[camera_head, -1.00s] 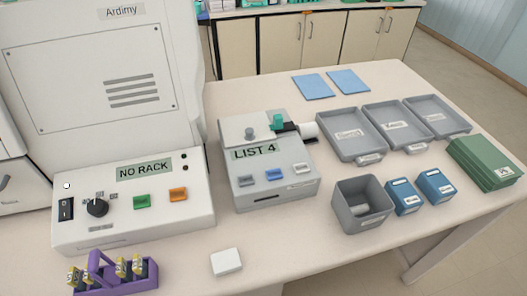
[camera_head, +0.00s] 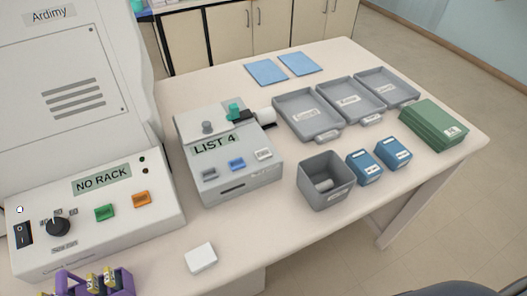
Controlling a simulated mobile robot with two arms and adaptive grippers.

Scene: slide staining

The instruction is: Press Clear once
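The small grey device (camera_head: 237,150) stands mid-table, and its display (camera_head: 214,144) reads "LIST 4". Its sloped front has a grey button (camera_head: 209,174), a blue button (camera_head: 237,164) and a whitish button (camera_head: 264,154). Their labels are too small to read, so I cannot tell which one is Clear. The large Ardimy machine (camera_head: 75,75) at the left shows "NO RACK" on its display (camera_head: 101,179). It has a green button (camera_head: 104,212), an orange button (camera_head: 141,199), a black knob (camera_head: 58,226) and a rocker switch (camera_head: 23,234). Neither gripper is in view.
A white block (camera_head: 201,257) lies at the front. A purple rack (camera_head: 120,283) with bottles is cut off at lower left. Right of the device are a grey bin (camera_head: 327,199) holding a pale roll, blue boxes (camera_head: 365,169), grey trays (camera_head: 309,135) and green folders (camera_head: 433,128).

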